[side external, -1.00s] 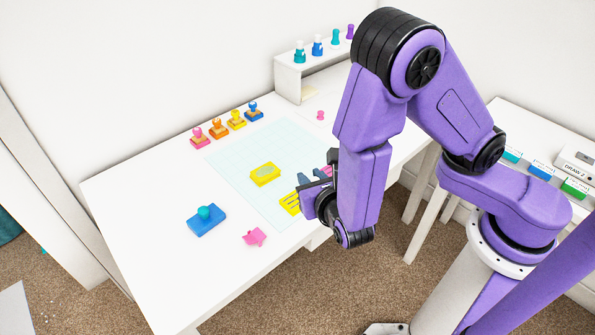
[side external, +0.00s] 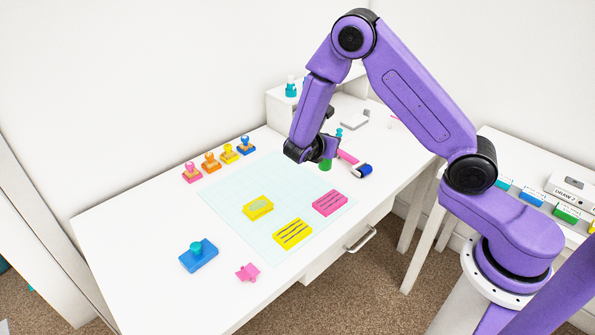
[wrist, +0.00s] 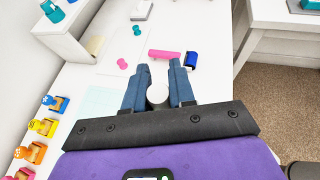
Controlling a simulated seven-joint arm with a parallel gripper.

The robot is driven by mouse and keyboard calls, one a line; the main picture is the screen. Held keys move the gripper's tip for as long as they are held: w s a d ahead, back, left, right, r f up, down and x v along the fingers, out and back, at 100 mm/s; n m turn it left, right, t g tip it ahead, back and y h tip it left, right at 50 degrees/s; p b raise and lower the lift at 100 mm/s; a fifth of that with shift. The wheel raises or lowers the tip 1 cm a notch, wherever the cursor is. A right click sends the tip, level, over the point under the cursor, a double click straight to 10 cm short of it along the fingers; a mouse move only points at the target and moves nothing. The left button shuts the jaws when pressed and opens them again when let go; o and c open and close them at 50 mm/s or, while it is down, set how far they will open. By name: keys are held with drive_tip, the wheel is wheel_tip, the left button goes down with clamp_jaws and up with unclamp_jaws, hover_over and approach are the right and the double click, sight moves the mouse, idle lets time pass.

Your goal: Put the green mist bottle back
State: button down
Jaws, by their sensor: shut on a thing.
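The green mist bottle (side external: 326,164) shows below my gripper (side external: 325,151) in the side view, over the desk beyond the mat. In the wrist view its round white top (wrist: 157,95) sits between the two blue fingers of my gripper (wrist: 159,67). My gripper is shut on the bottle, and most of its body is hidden. The white shelf (side external: 280,108) stands at the back of the desk, partly hidden by my arm. A teal bottle (side external: 291,89) stands on it, also seen in the wrist view (wrist: 53,12).
A roller with a pink handle and blue head (side external: 362,171) lies right of the bottle. Several stamps (side external: 229,154) line the left back. The pale mat (side external: 228,193) bears yellow and pink blocks (side external: 329,203). A blue pad (side external: 198,256) lies near the front left.

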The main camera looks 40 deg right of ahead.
drive_tip(key=shift+w+d+f, duration=0.3)
drive_tip(key=shift+w+f, duration=1.85)
drive_tip(key=shift+w, duration=0.05)
drive_tip(key=shift+w+d+f, duration=0.3)
drive_tip(key=shift+w+f, duration=1.8)
drive_tip(key=shift+w, duration=0.1)
drive_tip(key=shift+w+d+f, duration=0.3)
drive_tip(key=shift+w+f, duration=1.85)
drive_tip(key=shift+w, duration=0.05)
drive_tip(key=shift+f, duration=0.1)
drive_tip(key=c, duration=0.9)
unclamp_jaws()
drive_tip(key=shift+c, duration=0.2)
